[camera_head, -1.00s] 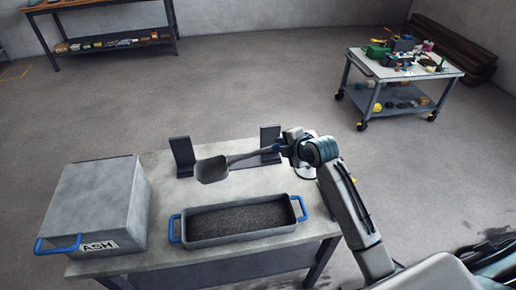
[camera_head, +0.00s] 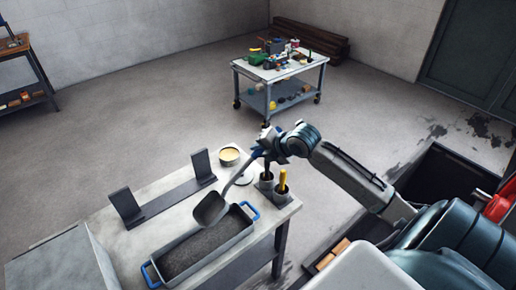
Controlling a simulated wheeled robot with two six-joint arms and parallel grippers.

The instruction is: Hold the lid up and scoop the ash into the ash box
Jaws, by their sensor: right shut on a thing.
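My right gripper (camera_head: 260,152) is shut on the handle of a grey scoop (camera_head: 211,207). The scoop's bowl hangs down and to the left, overlapping the far rim of a long grey pan (camera_head: 214,250) with blue handles. Dark ash (camera_head: 196,249) lies in the pan. I cannot tell whether the bowl touches the pan, and no ash clearly shows in it. The grey ash box (camera_head: 62,262) is at the lower left, cut off by the picture edge. Its blue handle and label are out of view, and its lid looks closed. My left gripper is not in view.
A dark rest with two uprights (camera_head: 126,207) stands behind the pan. A round tin (camera_head: 229,155) and dark cups, one with a yellow-handled tool (camera_head: 282,181), stand at the table's right end. A loaded trolley (camera_head: 281,68) is farther back, across open floor.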

